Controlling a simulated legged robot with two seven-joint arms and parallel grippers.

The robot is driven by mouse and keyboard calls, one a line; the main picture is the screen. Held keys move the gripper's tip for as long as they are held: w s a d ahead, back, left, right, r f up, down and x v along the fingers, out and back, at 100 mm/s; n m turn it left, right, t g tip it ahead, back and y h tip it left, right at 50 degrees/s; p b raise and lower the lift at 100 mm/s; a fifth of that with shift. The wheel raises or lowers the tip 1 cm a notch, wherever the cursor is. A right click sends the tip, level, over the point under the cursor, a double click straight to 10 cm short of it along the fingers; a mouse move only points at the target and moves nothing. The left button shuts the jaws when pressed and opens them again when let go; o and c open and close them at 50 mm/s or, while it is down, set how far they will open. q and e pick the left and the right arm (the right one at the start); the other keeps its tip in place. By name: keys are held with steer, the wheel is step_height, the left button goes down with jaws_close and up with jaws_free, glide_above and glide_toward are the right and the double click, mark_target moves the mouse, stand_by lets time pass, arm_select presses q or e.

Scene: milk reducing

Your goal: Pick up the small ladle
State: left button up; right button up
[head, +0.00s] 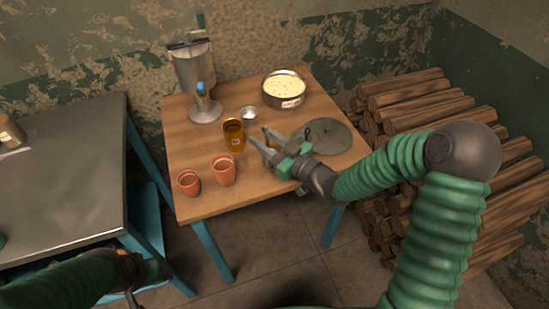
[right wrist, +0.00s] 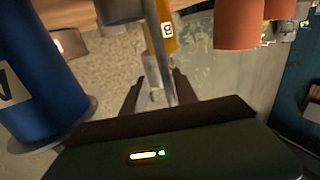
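A thin metal rod (right wrist: 160,45), which looks like the small ladle's handle, runs between the fingers of my right gripper (right wrist: 158,95) in the right wrist view. The fingers stand apart, and I cannot tell whether either touches it. In the head view my right gripper (head: 262,141) is open low over the wooden table, right of the amber glass (head: 233,136). A small metal cup (head: 249,114) stands just beyond it; I cannot tell whether it belongs to the ladle. My left gripper (head: 130,297) is partly cut off at the bottom left.
Two clay cups (head: 224,171) (head: 189,183) stand near the table's (head: 240,200) front left. A metal separator (head: 194,72) and a pot of pale contents (head: 284,94) stand behind. A round grey lid (head: 335,140) lies right of the gripper. Stacked logs (head: 420,100) are beyond the right edge.

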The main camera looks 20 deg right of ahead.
steer(key=shift+s+a+r, duration=0.1)
steer(key=shift+a+r, duration=0.1)
steer(key=shift+a, duration=0.8)
steer(key=shift+c, duration=1.3)
steer(key=shift+a, duration=0.2)
steer(key=shift+c, duration=2.4)
steer(key=shift+d+f, duration=0.1)
steer(key=shift+d, duration=0.8)
jaws_close()
steer(key=shift+a, duration=0.3)
arm_select(q)
steer(key=w+p+v, duration=0.2)
steer(key=p+v, duration=0.6)
steer(key=p, duration=0.1)
steer(key=w+a+r+p+v, duration=0.1)
steer(key=w+p+v, duration=0.1)
steer(key=p+v, duration=0.6)
steer(key=shift+s+a+r+p, duration=0.3)
steer(key=shift+r+p, duration=0.1)
steer(key=shift+r, duration=0.15)
arm_select(e)
steer(key=s+r, duration=0.2)
steer(key=s, duration=0.6)
steer(key=s+d+r, duration=0.1)
steer(key=s+r, duration=0.2)
steer(key=s, duration=0.5)
steer(key=shift+d, duration=0.15)
